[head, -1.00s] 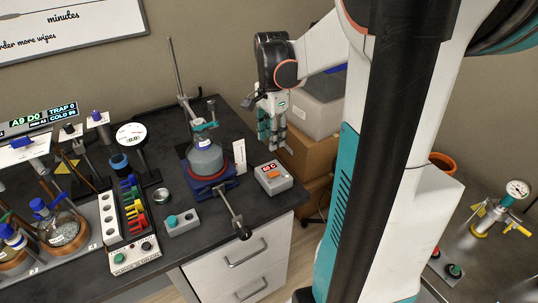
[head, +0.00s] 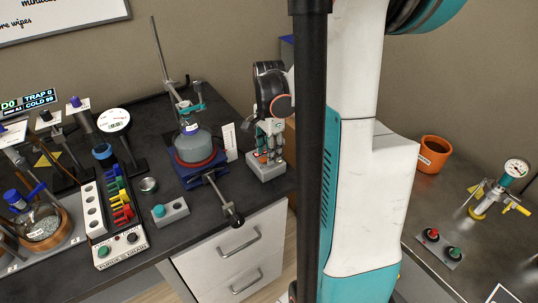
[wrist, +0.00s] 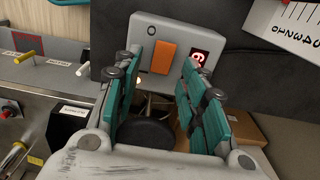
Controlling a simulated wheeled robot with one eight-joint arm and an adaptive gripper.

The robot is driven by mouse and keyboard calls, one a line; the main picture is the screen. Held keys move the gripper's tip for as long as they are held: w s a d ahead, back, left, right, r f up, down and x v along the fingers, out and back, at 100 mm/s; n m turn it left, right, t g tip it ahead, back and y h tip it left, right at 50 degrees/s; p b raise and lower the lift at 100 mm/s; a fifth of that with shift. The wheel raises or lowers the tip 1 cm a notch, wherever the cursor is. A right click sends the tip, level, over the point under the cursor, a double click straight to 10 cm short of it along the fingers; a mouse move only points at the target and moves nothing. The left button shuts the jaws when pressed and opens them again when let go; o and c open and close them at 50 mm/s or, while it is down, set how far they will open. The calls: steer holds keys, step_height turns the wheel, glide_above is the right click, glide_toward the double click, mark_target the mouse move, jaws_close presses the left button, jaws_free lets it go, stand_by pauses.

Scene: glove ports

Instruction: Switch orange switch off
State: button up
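The orange switch (wrist: 164,57) is a rocker on a light grey box (wrist: 150,28), seen in the wrist view beside a small red lit display (wrist: 200,58). In the head view the box (head: 267,172) sits near the right end of the dark bench, and my gripper hides most of its top. My gripper (head: 268,154) points down over the box. In the wrist view my gripper (wrist: 157,66) has its teal fingers apart, one each side of the switch, with nothing between them. I cannot tell whether the fingertips touch the box.
A flask (head: 196,146) on a blue-and-red stand (head: 202,170) is left of the box, with a white scale card (head: 229,142) between. A grey button box (head: 170,211) lies further left. Drawers (head: 235,255) are below.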

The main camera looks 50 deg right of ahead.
steer(key=shift+f, duration=0.3)
jaws_close()
steer(key=shift+a+r+h, duration=0.1)
steer(key=shift+a+h, duration=0.25)
steer(key=shift+h, duration=0.55)
steer(key=shift+g+h, duration=0.4)
steer(key=shift+h, duration=0.2)
